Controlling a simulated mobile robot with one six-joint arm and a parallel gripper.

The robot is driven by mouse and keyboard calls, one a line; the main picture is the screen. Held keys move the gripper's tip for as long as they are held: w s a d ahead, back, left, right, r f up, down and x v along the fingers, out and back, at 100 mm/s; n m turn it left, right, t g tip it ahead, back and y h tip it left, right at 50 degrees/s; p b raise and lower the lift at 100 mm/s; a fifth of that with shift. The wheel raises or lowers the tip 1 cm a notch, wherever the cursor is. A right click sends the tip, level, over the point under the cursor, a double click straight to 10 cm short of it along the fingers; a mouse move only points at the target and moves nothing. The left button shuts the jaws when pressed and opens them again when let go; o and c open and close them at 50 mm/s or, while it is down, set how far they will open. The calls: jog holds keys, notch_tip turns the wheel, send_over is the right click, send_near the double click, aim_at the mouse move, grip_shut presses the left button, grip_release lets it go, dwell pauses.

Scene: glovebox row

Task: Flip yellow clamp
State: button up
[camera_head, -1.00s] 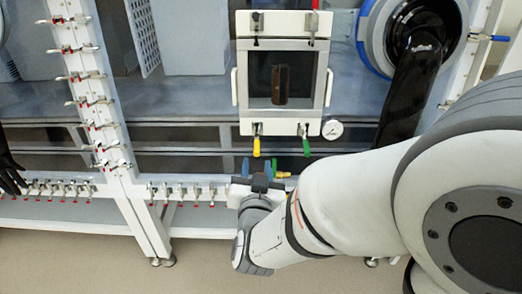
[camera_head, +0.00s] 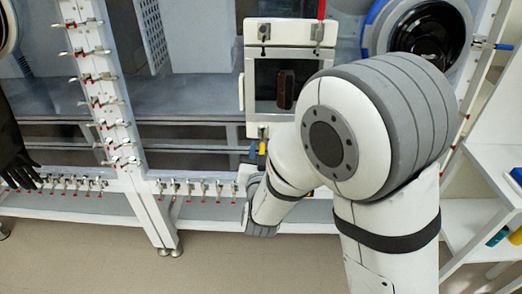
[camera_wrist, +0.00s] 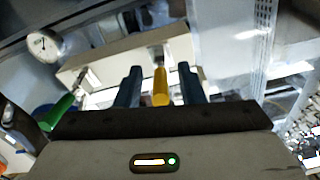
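The yellow clamp (camera_wrist: 160,88) has its handle between the two blue fingers of my gripper (camera_wrist: 160,76) in the wrist view. A gap shows on each side of the handle, so my gripper is open around it and not pressing on it. In the head view only a small part of the yellow clamp (camera_head: 262,148) shows under the small airlock door, beside a blue finger of my gripper (camera_head: 256,154). My arm hides the rest. The handle hangs from the door's lower edge.
A green clamp (camera_wrist: 60,111) is close on the left in the wrist view, with a round gauge (camera_wrist: 43,45) beyond it. The airlock door (camera_head: 284,33) has a window with a dark object (camera_head: 285,89) behind it. A shelf (camera_head: 490,165) stands at the right.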

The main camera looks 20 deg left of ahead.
grip_shut()
dwell(0.3)
jog(key=shift+a, duration=0.1)
